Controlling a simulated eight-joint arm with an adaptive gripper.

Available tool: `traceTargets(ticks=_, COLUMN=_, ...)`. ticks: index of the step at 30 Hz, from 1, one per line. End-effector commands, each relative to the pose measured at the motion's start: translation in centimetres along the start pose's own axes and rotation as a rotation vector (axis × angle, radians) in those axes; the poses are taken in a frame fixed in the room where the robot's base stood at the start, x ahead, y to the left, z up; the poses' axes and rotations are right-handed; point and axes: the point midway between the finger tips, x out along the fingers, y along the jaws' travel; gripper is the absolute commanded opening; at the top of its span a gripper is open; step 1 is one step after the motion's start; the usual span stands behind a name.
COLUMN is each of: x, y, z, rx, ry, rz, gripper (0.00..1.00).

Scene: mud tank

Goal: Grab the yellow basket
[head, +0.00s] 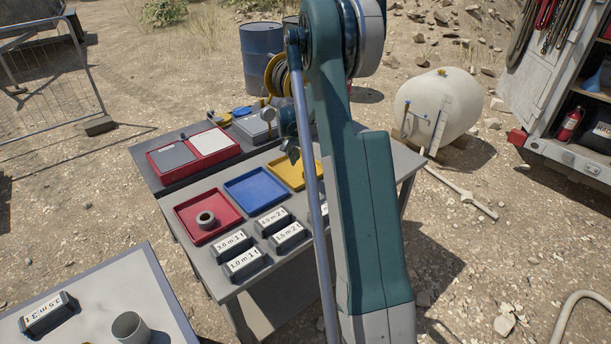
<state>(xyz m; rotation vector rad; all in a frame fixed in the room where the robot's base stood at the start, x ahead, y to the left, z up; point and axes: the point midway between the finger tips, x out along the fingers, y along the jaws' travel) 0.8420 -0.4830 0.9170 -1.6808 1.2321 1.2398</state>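A shallow yellow basket (285,175) lies on the grey table, right of a blue tray (256,189). My arm crosses in front of it and hides its right part. What looks like my gripper (292,153) is small and dark, partly behind the arm, over or just behind the far left edge of the basket. I cannot tell whether it touches the basket, and its fingers are too small to read as open or shut.
A red tray (208,217) holds a grey ring (206,220). Several dark labelled blocks (243,262) stand at the table's front. A red two-part box (193,152) and a grey case (255,127) stand behind. A second table (90,310) is at lower left.

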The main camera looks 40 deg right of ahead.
Motion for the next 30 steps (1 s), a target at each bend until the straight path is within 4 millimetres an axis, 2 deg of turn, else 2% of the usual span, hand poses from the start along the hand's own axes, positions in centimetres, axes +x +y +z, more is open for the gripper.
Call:
traceTargets(ticks=12, x=2.4, y=0.0, z=0.0, rx=-0.001, ry=0.0, rz=0.0, gripper=0.38)
traceTargets(ticks=24, x=2.7, y=0.0, z=0.0, rx=-0.001, ry=0.0, rz=0.0, gripper=0.38)
traceTargets(ticks=30, x=3.9, y=0.0, z=0.0, rx=0.0, ry=0.0, rz=0.0, gripper=0.38)
